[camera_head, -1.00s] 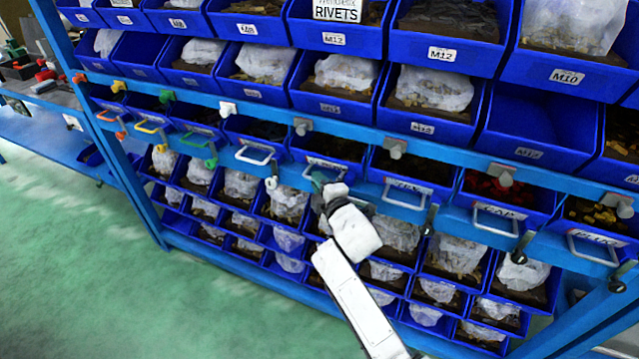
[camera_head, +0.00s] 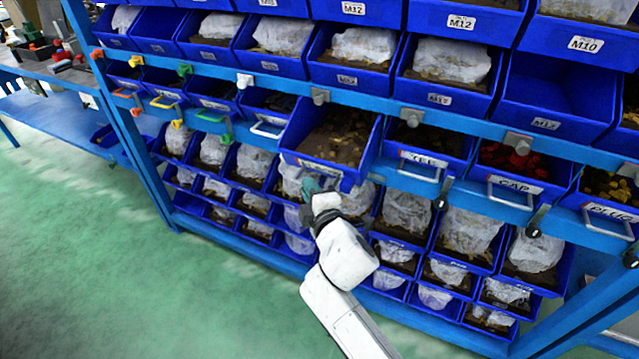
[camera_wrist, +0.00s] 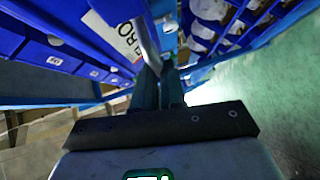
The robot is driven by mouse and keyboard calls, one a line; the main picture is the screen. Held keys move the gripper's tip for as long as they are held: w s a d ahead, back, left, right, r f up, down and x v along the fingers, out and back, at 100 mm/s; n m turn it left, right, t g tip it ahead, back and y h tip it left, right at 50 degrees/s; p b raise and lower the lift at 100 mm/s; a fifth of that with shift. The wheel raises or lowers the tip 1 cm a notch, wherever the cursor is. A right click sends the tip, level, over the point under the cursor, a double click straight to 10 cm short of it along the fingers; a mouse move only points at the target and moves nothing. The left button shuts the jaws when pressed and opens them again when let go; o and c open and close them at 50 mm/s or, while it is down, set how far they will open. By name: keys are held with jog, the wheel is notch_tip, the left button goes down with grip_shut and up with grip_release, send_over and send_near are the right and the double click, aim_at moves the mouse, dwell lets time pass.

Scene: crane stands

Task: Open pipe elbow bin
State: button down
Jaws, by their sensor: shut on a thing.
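The pipe elbow bin (camera_head: 330,135) is a blue bin in the middle row of the rack. It is slid out toward me, past its neighbours, and its brownish contents show from above. In the wrist view its white label (camera_wrist: 128,38) is only partly readable. My gripper (camera_head: 314,188) is at the bin's front lower edge, shut on its metal handle. In the wrist view the dark fingers (camera_wrist: 160,85) close around the end of the grey handle bar (camera_wrist: 148,45). The grip itself is small and partly hidden in the head view.
Neighbouring bins, TEE (camera_head: 418,160) and CAP (camera_head: 515,185), sit in the same row with handles and look shut. Rows of filled bins lie above and below. A blue rack post (camera_head: 125,110) stands at left. Green floor (camera_head: 120,270) is clear at lower left.

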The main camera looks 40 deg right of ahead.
jog(key=shift+s+a+f+b, duration=0.1)
jog(key=shift+s+a+b, duration=0.2)
jog(key=shift+a, duration=0.55)
jog(key=shift+s+a+b, duration=0.15)
jog(key=shift+s+a, duration=0.2)
jog(key=shift+a, duration=0.45)
jog(key=shift+s+a+f+b, duration=0.1)
jog(key=shift+s+a+b, duration=0.2)
jog(key=shift+a, duration=0.55)
jog(key=c, duration=1.2)
grip_release()
jog(key=shift+r, duration=0.1)
jog(key=v, duration=1)
jog(key=shift+s+a+b, duration=0.2)
jog(key=shift+s+b, duration=0.1)
jog(key=shift+b, duration=0.1)
